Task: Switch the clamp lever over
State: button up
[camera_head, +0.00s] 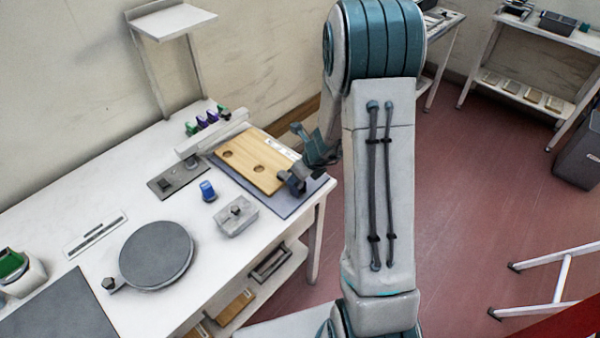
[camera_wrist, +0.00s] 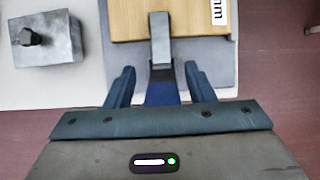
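The clamp (camera_head: 292,181) sits at the near right edge of a wooden board (camera_head: 246,168) on the table. In the wrist view its grey arm (camera_wrist: 160,38) reaches over the board's edge, and a dark blue lever (camera_wrist: 162,92) extends from it toward my palm. My gripper (camera_wrist: 160,78) is open, with one finger on each side of the blue lever. A gap shows between the lever and each finger. In the head view my gripper (camera_head: 306,152) is close beside the clamp, and my arm hides part of the area to its right.
The board lies on a grey mat (camera_head: 308,188) at the table's right end. A grey block with a dark knob (camera_head: 236,217), a blue knob (camera_head: 207,191) and a round grey disc (camera_head: 156,254) stand to the left. Open red floor (camera_head: 470,190) lies right of the table.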

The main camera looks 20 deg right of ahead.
jog(key=shift+s+d+r, duration=0.1)
jog(key=shift+d+r, duration=0.05)
jog(key=shift+d, duration=0.05)
jog(key=p+v, duration=0.3)
jog(key=v, duration=1)
jog(key=shift+r, duration=0.2)
jog(key=shift+s, duration=0.15)
jog(key=s+a+r+n+b, duration=0.3)
jog(key=s+a+r+n, duration=0.4)
jog(key=n, duration=0.8)
jog(key=s+r+n+h+b, duration=0.1)
jog(key=s+n+h+b, duration=0.1)
jog(key=s+n, duration=0.9)
jog(key=shift+d+n+g+h+b, duration=0.3)
jog(key=shift+d+n+g+h, duration=0.1)
jog(key=shift+n, duration=1.5)
jog(key=shift+s, duration=0.1)
